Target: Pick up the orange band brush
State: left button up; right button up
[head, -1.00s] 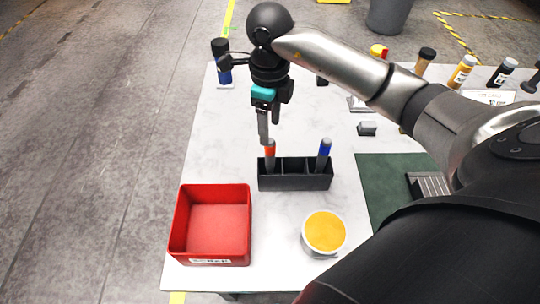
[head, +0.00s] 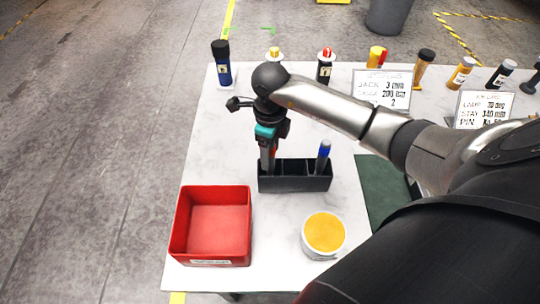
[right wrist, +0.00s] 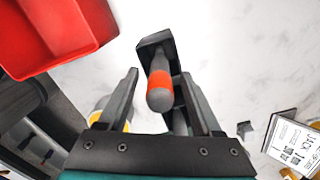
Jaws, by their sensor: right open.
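The orange band brush (right wrist: 160,84) stands in the left slot of a black holder (head: 296,184), with its grey rounded end up. My right gripper (head: 267,170) is above that slot, pointing down, and mostly hides the brush in the head view. In the right wrist view the open fingers (right wrist: 160,76) lie on either side of the brush handle. I cannot tell whether either finger touches it. A blue-banded brush (head: 323,155) stands at the right end of the same holder. My left gripper is not in view.
A red bin (head: 247,225) stands at the front left of the white table, and a tub with yellow contents (head: 324,232) at the front middle. Bottles and sign cards (head: 381,90) line the back. A green mat (head: 375,185) lies to the right.

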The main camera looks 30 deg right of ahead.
grip_shut()
dwell(0.3)
jog(key=shift+r, duration=0.2)
